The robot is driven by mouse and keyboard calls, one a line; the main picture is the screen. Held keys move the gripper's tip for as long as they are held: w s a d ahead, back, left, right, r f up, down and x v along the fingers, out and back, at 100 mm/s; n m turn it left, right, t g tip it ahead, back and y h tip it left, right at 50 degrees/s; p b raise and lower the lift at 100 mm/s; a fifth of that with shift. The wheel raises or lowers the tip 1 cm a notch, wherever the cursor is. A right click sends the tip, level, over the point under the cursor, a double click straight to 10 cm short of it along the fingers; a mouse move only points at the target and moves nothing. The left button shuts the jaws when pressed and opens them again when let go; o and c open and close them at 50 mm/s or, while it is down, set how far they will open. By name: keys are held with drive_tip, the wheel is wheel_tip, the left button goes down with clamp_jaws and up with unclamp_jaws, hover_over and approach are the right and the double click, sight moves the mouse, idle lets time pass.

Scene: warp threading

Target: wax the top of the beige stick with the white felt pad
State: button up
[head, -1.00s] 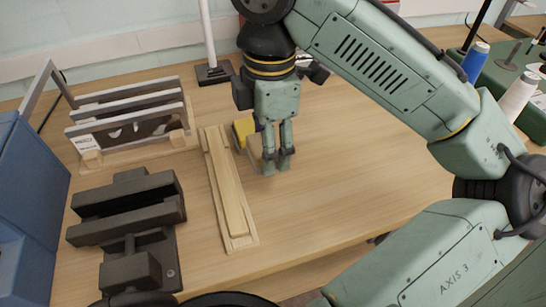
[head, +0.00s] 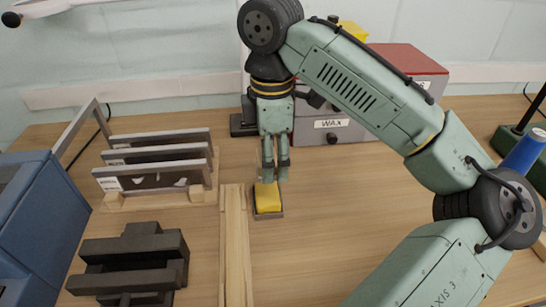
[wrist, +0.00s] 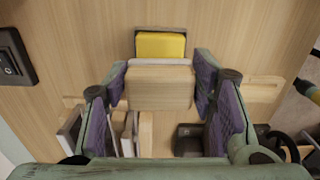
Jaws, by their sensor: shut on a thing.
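My gripper (head: 270,178) points down and is shut on a wooden block (wrist: 158,90) in the wrist view. A thin white felt pad (wrist: 160,62) shows along the block's far edge. The yellow wax (head: 268,196) sits in a shallow grey tin (head: 268,216) just below and in front of my fingertips; it also shows in the wrist view (wrist: 160,45), just beyond the pad. I cannot tell whether pad and wax touch. The beige stick (head: 235,245) lies lengthwise on a flat wooden base, left of the tin. The fingers mostly hide the block in the head view.
A rack (head: 160,160) of metal-edged plates stands to the left. A dark vise-like block (head: 135,265) sits at front left, beside a blue box (head: 40,220). A grey drawer box labelled WAX (head: 345,132) stands behind. The table right of the tin is clear.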

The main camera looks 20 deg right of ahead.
sight(272, 193)
drive_tip(key=shift+f+b, duration=2.85)
drive_tip(key=shift+b, duration=0.45)
drive_tip(key=shift+f, duration=0.5)
drive_tip(key=shift+f, duration=0.1)
idle(0.3)
drive_tip(key=shift+p, duration=0.3)
wheel_tip(272, 193, up, 7)
drive_tip(key=p, duration=0.8)
idle(0.6)
